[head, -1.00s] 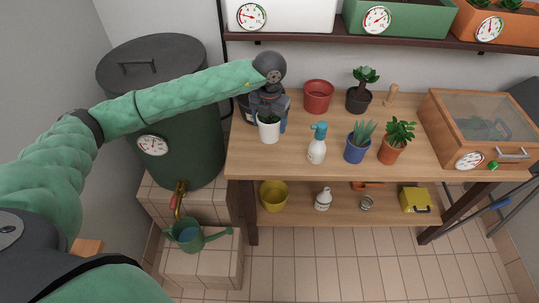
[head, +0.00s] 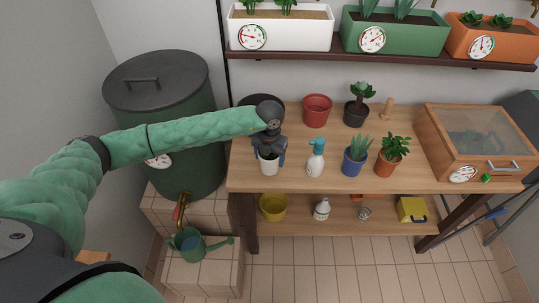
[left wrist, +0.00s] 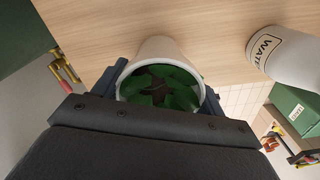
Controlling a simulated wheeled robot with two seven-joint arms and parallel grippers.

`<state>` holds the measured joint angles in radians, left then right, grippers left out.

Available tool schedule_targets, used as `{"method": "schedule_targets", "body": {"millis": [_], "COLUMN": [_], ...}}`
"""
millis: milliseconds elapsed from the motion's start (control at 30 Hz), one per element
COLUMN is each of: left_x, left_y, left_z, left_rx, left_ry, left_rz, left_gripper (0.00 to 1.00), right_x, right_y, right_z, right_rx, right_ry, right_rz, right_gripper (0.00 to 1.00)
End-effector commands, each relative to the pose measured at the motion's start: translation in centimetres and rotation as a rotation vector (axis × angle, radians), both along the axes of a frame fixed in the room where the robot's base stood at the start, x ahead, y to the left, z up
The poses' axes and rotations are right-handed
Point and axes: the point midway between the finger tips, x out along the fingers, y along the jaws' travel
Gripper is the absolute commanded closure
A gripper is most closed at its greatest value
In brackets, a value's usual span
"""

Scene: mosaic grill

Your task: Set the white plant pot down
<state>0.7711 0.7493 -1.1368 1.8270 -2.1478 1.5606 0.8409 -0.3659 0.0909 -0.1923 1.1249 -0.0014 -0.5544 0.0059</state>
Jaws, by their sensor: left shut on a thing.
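The white plant pot (head: 269,167) is at the left front part of the wooden bench (head: 325,184), a little behind its front edge. My left gripper (head: 269,154) comes from above and is shut on the pot. In the left wrist view the pot (left wrist: 157,47) sits between the fingers, with dark green leaves inside its rim. Wood shows behind it. I cannot tell whether its base touches the bench. My right gripper is not in view.
A white spray bottle (head: 316,160) stands close to the right of the pot. A blue pot (head: 355,162), a terracotta pot (head: 387,163) and a red pot (head: 317,109) stand further off. A dark green barrel (head: 184,139) is left of the bench.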

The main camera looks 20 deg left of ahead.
Motion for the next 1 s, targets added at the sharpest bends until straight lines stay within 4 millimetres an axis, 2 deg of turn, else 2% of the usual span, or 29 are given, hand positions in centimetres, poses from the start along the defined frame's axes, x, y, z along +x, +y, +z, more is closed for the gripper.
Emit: {"method": "schedule_targets", "body": {"millis": [500, 533, 633, 1000], "left_x": [0.03, 0.0, 0.0, 0.0], "left_y": [-0.01, 0.0, 0.0, 0.0], "left_z": [-0.51, -0.54, -0.5, -0.39], "left_rx": [0.0, 0.0, 0.0, 0.0], "left_ry": [-0.001, -0.001, -0.001, -0.001], "left_rz": [0.0, 0.0, 0.0, 0.0], "left_gripper": [0.61, 0.27, 0.07, 0.07], "right_x": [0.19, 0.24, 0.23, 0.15], "right_y": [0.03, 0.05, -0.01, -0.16], "right_z": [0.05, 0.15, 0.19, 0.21], "right_rx": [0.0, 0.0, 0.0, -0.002], "right_ry": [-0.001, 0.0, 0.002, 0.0], "right_rz": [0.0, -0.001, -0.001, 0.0], "right_gripper": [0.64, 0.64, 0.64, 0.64]}}
